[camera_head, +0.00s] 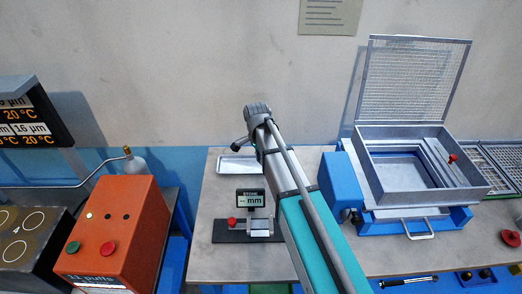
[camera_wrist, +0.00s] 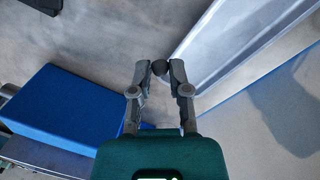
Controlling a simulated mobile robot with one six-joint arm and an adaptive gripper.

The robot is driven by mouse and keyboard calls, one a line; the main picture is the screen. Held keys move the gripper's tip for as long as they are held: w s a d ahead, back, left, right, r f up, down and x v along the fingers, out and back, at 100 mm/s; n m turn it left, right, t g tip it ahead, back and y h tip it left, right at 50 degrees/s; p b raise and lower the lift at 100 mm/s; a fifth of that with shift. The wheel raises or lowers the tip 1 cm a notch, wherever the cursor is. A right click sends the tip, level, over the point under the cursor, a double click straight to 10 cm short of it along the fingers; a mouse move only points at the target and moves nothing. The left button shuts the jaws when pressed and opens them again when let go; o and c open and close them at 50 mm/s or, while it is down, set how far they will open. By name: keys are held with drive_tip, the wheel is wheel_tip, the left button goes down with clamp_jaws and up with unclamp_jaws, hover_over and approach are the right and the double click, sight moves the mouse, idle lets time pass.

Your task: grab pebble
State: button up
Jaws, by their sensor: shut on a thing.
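In the wrist view my gripper (camera_wrist: 158,72) is shut on a small dark rounded pebble (camera_wrist: 159,67), pinched between the two fingertips. The pebble is over the grey bench, close beside the wall of a pale metal tray (camera_wrist: 225,50). I cannot tell whether the pebble touches the bench or the tray. A shallow metal tray (camera_head: 240,166) lies at the back of the bench, left of my arm.
A blue block (camera_wrist: 62,108) is left of my gripper in the wrist view. In the head view a gauge with a display (camera_head: 250,198) stands left of my arm. An orange box (camera_head: 118,225) is further left. A sieve machine with a raised mesh lid (camera_head: 415,90) is right.

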drive_tip(key=s, duration=0.1)
drive_tip(key=s+r+p, duration=0.1)
drive_tip(key=s, duration=0.1)
drive_tip(key=s+r, duration=0.1)
drive_tip(key=s, duration=0.1)
drive_tip(key=shift+s+r+p, duration=0.15)
drive_tip(key=shift+r+p, duration=0.05)
drive_tip(key=shift+p, duration=0.2)
idle(0.4)
